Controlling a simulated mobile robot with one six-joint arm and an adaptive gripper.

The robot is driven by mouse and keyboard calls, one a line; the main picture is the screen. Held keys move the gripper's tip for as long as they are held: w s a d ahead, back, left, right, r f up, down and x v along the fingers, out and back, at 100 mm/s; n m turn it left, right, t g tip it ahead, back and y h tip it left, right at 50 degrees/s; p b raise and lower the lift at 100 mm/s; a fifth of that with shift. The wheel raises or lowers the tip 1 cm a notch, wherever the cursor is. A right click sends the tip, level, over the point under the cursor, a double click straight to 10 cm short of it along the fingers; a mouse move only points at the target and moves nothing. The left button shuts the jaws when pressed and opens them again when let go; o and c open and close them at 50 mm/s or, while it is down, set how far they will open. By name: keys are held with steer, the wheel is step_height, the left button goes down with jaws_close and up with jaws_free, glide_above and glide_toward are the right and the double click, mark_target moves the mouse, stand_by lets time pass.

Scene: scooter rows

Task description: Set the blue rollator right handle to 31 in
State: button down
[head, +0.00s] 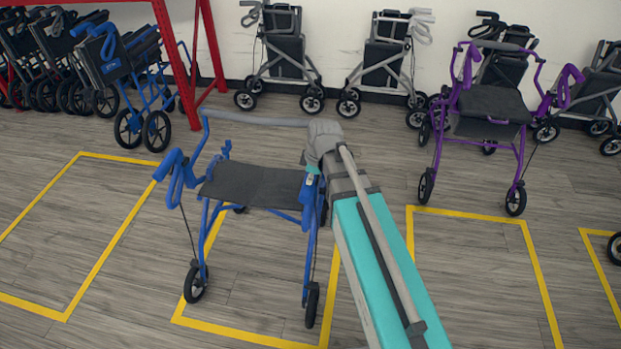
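The blue rollator (252,187) stands upright in the middle of the head view, with a dark seat, a grey back bar and black wheels. Its handle on the picture's left (178,172) is in plain view. Its handle on the picture's right is hidden behind my gripper and arm. My gripper (316,156) is at the top of the rollator's picture-right side, by the end of the back bar. The fingers are small and partly covered, so I cannot tell whether they are open or closed on the handle. No height marks are readable.
A purple rollator (490,105) stands to the right. A red rack (190,55) and folded blue rollators (104,60) are at the upper left. Yellow floor outlines (112,245) mark bays; the left bay is empty.

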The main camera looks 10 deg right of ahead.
steer(key=shift+s+d, duration=0.15)
steer(key=shift+s, duration=0.1)
steer(key=shift+w+r+p, duration=0.15)
steer(key=shift+r+p, duration=0.15)
steer(key=shift+p, duration=0.4)
steer(key=p+v, duration=0.3)
steer(key=shift+r, duration=0.1)
steer(key=w+p+v, duration=0.1)
steer(key=p+v, duration=0.9)
steer(key=shift+s, duration=0.35)
steer(key=shift+r, duration=0.1)
steer(key=s+d+m+g+h, duration=0.1)
steer(key=s+d+m, duration=0.4)
steer(key=m, duration=0.9)
steer(key=shift+s+d+f+h, duration=0.2)
steer(key=shift+s+d+h, duration=0.25)
steer(key=shift+s, duration=1.2)
